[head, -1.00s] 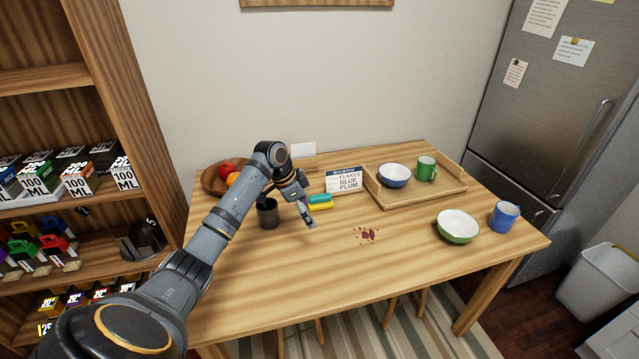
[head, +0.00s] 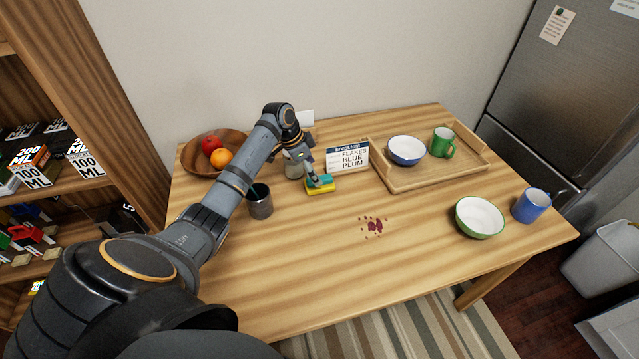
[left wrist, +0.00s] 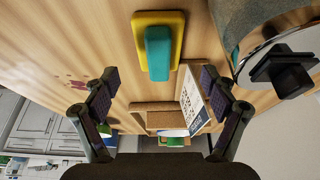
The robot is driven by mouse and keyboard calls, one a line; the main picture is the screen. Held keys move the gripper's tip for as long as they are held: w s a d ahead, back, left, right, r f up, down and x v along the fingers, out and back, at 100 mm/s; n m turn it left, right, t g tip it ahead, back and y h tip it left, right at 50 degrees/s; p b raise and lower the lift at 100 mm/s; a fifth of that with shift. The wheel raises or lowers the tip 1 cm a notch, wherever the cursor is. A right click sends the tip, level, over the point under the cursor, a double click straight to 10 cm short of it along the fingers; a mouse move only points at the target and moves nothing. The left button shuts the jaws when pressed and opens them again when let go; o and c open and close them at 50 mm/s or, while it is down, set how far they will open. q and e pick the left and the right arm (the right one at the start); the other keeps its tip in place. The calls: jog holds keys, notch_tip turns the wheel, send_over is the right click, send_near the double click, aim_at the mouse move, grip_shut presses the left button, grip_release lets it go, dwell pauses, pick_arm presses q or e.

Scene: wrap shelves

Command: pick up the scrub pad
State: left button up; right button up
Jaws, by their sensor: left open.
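The scrub pad (head: 319,186) lies on the wooden table, a yellow base with a teal block on top. In the left wrist view the scrub pad (left wrist: 158,50) is ahead of the fingers, near the top middle. My right gripper is not in view.
A breakfast sign (head: 348,157) stands just behind the pad. A jar (head: 293,167) and a dark cup (head: 260,203) stand to its left, a fruit bowl (head: 191,157) farther back. A tray (head: 440,172) holds a bowl and mug. A dark red stain (head: 374,226) marks the table.

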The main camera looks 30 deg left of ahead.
pick_arm(q)
jog(key=x, duration=0.5)
jog(key=c, duration=1.1)
jog(key=shift+c, duration=0.2)
jog(key=shift+r, duration=0.15)
jog(key=shift+r, duration=0.3)
jog(key=r, duration=0.3)
jog(key=shift+s+d, duration=0.1)
jog(key=shift+d, duration=0.15)
jog(key=s+d+r, duration=0.7)
jog(key=d+r, duration=0.2)
jog(key=d, duration=0.2)
jog(key=shift+d, duration=0.35)
